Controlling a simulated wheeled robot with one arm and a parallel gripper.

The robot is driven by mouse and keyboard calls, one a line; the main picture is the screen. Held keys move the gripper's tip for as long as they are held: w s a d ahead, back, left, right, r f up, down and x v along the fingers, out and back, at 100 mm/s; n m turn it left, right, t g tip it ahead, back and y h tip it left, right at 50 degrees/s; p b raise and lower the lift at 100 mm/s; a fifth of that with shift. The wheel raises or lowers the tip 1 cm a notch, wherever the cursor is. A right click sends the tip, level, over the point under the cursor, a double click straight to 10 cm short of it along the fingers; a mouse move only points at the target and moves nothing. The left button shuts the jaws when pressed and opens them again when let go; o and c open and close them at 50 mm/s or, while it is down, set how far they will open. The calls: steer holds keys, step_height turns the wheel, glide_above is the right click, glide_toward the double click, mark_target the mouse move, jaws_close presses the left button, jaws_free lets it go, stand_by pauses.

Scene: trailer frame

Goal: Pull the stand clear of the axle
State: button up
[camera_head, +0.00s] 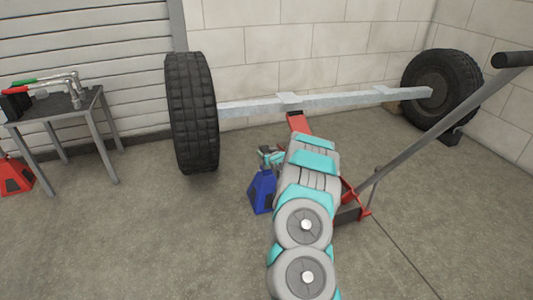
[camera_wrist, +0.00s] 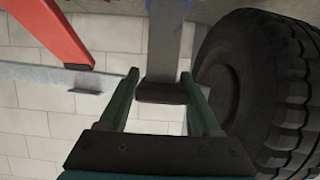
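The blue stand (camera_head: 262,190) is upright on the floor, in front of the grey axle (camera_head: 335,101) and right of the left wheel in the head view. In the wrist view, which looks upside down, the stand's grey post and dark saddle (camera_wrist: 162,93) are in the middle. My gripper (camera_head: 270,155) is at the stand's top. Its green fingers (camera_wrist: 160,75) are spread, one on each side of the post and saddle. A gap shows beside the left finger; contact on the right is unclear. The axle also shows in the wrist view (camera_wrist: 40,75), partly hidden behind finger and post.
A red jack (camera_head: 298,122) with a long grey handle (camera_head: 420,130) is under the axle, right of my arm. Tyres stand left (camera_head: 192,115) and right (camera_head: 440,85). A tool table (camera_head: 60,108) and red stand (camera_head: 14,177) are left. The front-left floor is clear.

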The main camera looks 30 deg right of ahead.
steer(key=o, duration=0.4)
steer(key=shift+c, duration=0.2)
steer(key=v, duration=0.7)
steer(key=shift+s+p, duration=0.4)
steer(key=shift+r, duration=0.15)
